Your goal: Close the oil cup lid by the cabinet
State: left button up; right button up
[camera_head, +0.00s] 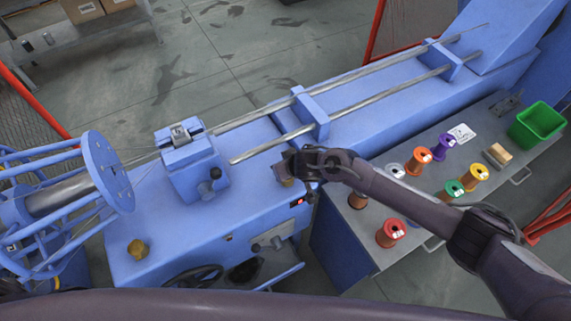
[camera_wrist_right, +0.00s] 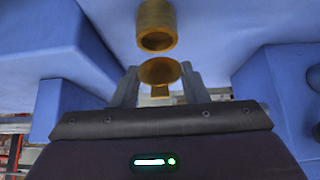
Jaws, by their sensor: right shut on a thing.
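The brass oil cup by the cabinet stands on the blue machine bed; in the right wrist view its body (camera_wrist_right: 156,28) shows an open mouth. Its round brass lid (camera_wrist_right: 160,72) is swung away from the mouth and lies between the fingers of my right gripper (camera_wrist_right: 158,88). The gripper is shut on the lid. In the head view my right gripper (camera_head: 285,165) is over the cup (camera_head: 286,182), which it mostly hides. My left gripper is out of view.
The grey-topped cabinet (camera_head: 400,255) at right carries several coloured spools, a green bin (camera_head: 538,124) and a wooden block (camera_head: 498,154). Steel rods (camera_head: 270,145) run close behind my gripper. A blue block (camera_head: 192,165) stands to its left, and a handwheel (camera_head: 193,276) at the front.

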jog(key=shift+d+f, duration=0.15)
jog(key=o, duration=1)
jog(key=shift+s+r, duration=0.2)
jog(key=shift+r, duration=0.15)
jog(key=shift+v, duration=3.55)
jog(key=shift+w, duration=0.1)
